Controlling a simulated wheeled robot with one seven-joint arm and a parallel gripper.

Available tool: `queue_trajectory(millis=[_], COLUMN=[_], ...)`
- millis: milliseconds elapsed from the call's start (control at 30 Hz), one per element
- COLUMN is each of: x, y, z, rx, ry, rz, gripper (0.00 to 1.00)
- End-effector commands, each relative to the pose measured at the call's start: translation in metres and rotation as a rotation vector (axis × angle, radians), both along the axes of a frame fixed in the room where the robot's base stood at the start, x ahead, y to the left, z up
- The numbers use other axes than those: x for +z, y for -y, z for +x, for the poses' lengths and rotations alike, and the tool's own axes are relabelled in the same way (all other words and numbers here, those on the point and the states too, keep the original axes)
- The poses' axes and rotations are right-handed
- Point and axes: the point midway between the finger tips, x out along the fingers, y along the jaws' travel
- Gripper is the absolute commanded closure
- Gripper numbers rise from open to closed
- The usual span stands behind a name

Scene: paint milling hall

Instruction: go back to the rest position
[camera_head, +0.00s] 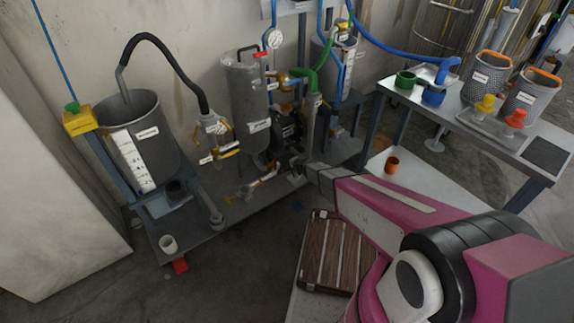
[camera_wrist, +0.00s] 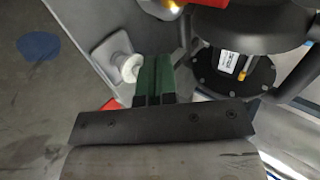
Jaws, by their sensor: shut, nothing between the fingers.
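My pink arm reaches from the lower right of the head view to the mill skid. My gripper (camera_head: 303,168) is at the arm's far end, low in front of the skid's pipes and valves, and shows small there. In the wrist view my gripper (camera_wrist: 155,64) has its two green fingers side by side, shut with nothing between them. A small white round part (camera_wrist: 127,67) on a grey plate appears just left of the fingertips; I cannot tell whether they touch.
The skid carries a grey hopper (camera_head: 143,140), a steel vessel (camera_head: 246,105) and hoses. A wooden pallet (camera_head: 335,252) and an orange cup (camera_head: 391,165) are near my arm. A table (camera_head: 445,118) holds buckets. Floor is clear at lower left.

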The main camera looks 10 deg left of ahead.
Motion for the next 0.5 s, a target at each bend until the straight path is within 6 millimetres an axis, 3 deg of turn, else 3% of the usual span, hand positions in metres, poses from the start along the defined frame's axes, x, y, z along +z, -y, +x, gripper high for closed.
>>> queue_trajectory(millis=[200,500], x=[0.000,0.000], y=[0.014,0.015], z=[-0.012,-0.013], rx=[-0.001,0.000], ry=[-0.001,0.000], rz=[0.000,0.000], gripper=[1.00,1.00])
